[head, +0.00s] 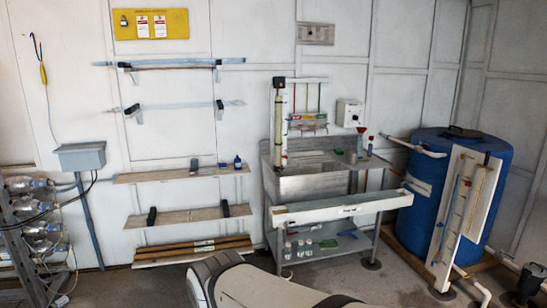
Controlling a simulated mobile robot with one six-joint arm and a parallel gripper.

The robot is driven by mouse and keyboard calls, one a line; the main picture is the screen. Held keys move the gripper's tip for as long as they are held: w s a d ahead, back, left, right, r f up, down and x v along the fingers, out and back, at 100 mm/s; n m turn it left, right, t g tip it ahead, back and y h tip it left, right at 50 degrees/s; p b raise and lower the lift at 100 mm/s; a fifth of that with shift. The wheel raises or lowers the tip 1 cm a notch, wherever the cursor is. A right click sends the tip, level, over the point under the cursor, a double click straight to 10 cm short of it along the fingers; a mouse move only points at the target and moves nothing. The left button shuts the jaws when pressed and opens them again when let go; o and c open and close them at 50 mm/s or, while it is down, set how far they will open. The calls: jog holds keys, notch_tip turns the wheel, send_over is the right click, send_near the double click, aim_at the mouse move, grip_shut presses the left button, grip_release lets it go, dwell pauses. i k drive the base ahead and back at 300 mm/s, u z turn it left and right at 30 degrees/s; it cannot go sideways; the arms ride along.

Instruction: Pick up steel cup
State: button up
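I cannot make out the steel cup for certain. A small dark-grey upright object (194,165) stands on the upper wooden shelf (150,177) at left of centre; it is too small to tell whether it is a cup. Beside it on the same shelf is a small blue bottle (237,162). Small items, too small to name, also stand at the right end of the steel sink bench (318,187). My gripper is not in view; only a grey and white part of my arm shows at the bottom centre.
More wooden shelves (190,216) hang below. A large blue tank (425,190) with pipes and a white board (462,215) stands at right. Clear bottles on a rack (40,228) are at far left. Jars (301,248) sit under the bench. Some floor in front is clear.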

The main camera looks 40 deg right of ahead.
aim_at(352, 159)
jog(key=z, duration=2.1)
jog(key=i, duration=2.45)
jog(key=u, duration=0.15)
jog(key=i, duration=2.2)
jog(key=u, duration=0.55)
jog(key=k, duration=0.65)
jog(key=u, duration=0.25)
